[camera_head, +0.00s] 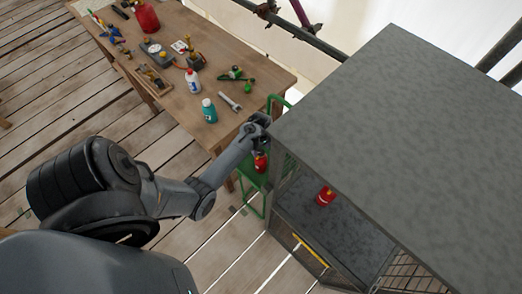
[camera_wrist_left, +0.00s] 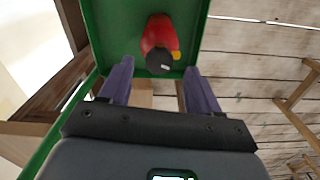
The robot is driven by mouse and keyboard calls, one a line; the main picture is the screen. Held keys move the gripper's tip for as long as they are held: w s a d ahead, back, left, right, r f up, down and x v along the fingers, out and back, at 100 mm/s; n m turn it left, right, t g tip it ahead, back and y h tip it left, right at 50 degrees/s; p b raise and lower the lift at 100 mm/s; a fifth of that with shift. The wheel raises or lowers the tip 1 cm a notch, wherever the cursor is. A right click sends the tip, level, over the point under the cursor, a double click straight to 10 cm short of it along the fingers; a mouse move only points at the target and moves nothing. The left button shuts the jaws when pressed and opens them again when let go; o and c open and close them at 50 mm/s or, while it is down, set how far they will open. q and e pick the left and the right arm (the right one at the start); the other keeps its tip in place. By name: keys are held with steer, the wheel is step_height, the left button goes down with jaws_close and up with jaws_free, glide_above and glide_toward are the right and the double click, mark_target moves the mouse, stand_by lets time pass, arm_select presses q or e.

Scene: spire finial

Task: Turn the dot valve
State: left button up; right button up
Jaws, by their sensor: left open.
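My left gripper (camera_head: 260,122) is at the green stand beside the workbench. In the left wrist view its two purple fingers (camera_wrist_left: 157,67) are apart with nothing held between them. A red bottle-like thing (camera_wrist_left: 158,35) with a black end and a small yellow part is on the green stand (camera_wrist_left: 103,30), just beyond the fingertips. It also shows below the gripper in the head view (camera_head: 260,162). I cannot make out a part that is clearly the dot valve. My right gripper is not in view.
A wooden workbench (camera_head: 180,85) holds a teal bottle (camera_head: 209,111), a white bottle (camera_head: 192,81), a wrench (camera_head: 229,101) and several tools. A large grey cabinet (camera_head: 410,120) stands close on the right, with a red can (camera_head: 325,196) inside. Plank floor lies open at left.

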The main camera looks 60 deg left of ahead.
mark_target(261, 152)
arm_select(q)
steer(key=shift+f, duration=1.1)
steer(key=c, duration=1.1)
steer(key=shift+o, duration=0.2)
steer(key=shift+r+m+p, duration=0.2)
steer(key=shift+m+p, duration=1)
steer(key=shift+m, duration=0.1)
steer(key=m+p, duration=0.1)
steer(key=m, duration=0.1)
steer(key=shift+m+p, duration=0.35)
steer(key=shift+m, duration=0.05)
steer(key=m+p, duration=0.1)
steer(key=m, duration=0.2)
steer(key=shift+f+p, duration=0.1)
steer(key=shift+p, duration=0.2)
steer(key=shift+f+m+p, duration=0.1)
steer(key=shift+m+p, duration=0.45)
steer(key=shift+m, duration=1.65)
